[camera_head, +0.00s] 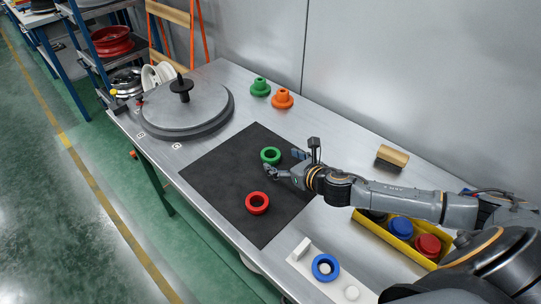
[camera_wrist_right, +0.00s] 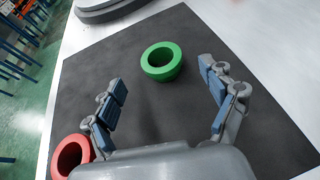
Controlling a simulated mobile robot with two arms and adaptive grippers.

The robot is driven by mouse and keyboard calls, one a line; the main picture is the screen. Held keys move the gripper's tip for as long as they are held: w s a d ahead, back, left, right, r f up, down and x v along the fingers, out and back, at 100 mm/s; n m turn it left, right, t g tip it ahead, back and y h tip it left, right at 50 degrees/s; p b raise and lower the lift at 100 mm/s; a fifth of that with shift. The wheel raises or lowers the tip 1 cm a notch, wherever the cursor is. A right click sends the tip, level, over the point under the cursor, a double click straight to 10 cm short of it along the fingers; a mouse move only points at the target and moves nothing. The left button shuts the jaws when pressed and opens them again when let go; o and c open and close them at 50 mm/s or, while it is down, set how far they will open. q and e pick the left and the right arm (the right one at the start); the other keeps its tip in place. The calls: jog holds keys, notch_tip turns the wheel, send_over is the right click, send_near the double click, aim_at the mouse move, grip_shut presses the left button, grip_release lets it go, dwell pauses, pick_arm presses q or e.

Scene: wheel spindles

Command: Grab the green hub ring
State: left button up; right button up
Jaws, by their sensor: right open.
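The green hub ring (camera_head: 271,155) lies flat on the black mat (camera_head: 222,170). In the right wrist view the green ring (camera_wrist_right: 161,62) sits ahead of my gripper, centred between the lines of its fingers. My right gripper (camera_head: 284,163) is open and empty over the mat, close to the green ring. Its two blue-padded fingers (camera_wrist_right: 162,82) are spread apart, and the ring appears beyond the tips, not gripped. My left gripper is not in view.
A red ring (camera_head: 257,203) lies on the mat, near the left finger in the wrist view (camera_wrist_right: 70,157). Green (camera_head: 260,87) and orange (camera_head: 282,99) flanged parts stand behind. A round grey turntable (camera_head: 186,109) stands left. A yellow bin (camera_head: 385,231) and a blue ring (camera_head: 325,267) are nearer.

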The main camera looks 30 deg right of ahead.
aim_at(267, 153)
jog(key=shift+w+f, duration=0.1)
jog(key=shift+w, duration=0.35)
jog(key=shift+w+a+f, duration=0.1)
jog(key=shift+w+f, duration=0.1)
jog(key=shift+w, duration=0.2)
jog(key=x, duration=0.3)
jog(key=shift+w+f, duration=0.4)
jog(key=shift+w, duration=0.3)
pick_arm(q)
jog(key=shift+w+d+r, duration=0.2)
jog(key=shift+w, duration=0.2)
jog(key=shift+w+d+r, duration=0.15)
jog(key=shift+w, duration=0.25)
pick_arm(e)
jog(key=c, duration=0.9)
